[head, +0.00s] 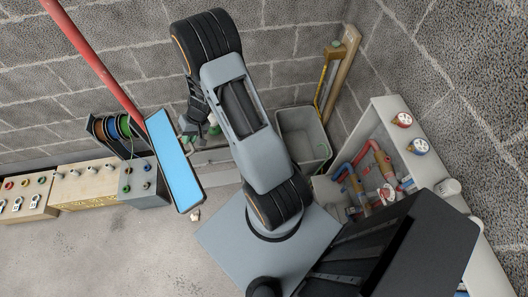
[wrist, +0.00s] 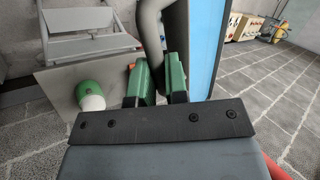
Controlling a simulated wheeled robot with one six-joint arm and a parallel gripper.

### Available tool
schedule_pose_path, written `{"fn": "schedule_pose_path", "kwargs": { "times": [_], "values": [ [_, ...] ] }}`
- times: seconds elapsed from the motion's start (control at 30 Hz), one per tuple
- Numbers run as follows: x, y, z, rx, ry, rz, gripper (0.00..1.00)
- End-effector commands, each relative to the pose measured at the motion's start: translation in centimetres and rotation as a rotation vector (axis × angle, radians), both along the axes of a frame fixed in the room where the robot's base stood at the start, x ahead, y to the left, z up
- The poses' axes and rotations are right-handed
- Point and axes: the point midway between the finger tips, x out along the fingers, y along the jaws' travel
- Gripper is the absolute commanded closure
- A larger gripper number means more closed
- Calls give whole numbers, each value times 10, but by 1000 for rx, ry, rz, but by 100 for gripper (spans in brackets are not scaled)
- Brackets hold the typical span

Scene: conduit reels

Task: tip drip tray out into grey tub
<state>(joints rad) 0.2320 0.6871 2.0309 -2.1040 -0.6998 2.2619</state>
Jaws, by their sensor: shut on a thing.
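The grey tub (head: 297,128) stands by the back wall in the head view, right of my arm, with its open top showing. In the head view my gripper (head: 203,130) is left of the tub and partly hidden by my arm and the blue panel. In the wrist view its two green fingers (wrist: 161,80) are closed around a grey curved bar (wrist: 151,25). I cannot tell whether this bar belongs to the drip tray. A flat grey plate (wrist: 52,82) shows tilted behind the fingers. A green and white rounded thing (wrist: 90,95) is in front of it.
A blue panel (head: 174,165) on a red pole (head: 85,45) stands close left of my gripper. A cabinet with pipes and gauges (head: 384,112) stands right. The left floor (head: 100,250) is clear.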

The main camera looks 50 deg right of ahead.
Motion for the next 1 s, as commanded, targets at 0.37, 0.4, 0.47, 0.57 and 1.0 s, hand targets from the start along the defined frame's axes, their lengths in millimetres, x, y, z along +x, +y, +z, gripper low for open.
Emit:
{"fn": "schedule_pose_path", "kwargs": {
  "times": [0.37,0.4,0.47,0.57,1.0],
  "values": [
    [84,-79,-53,45,-41,-979,100],
    [86,-89,-56,47,-46,-1051,100],
    [88,-103,-61,50,-54,-1144,100],
    [88,-123,-70,51,-63,-1273,100],
    [67,-199,-110,50,-108,-1764,100]
  ]
}}
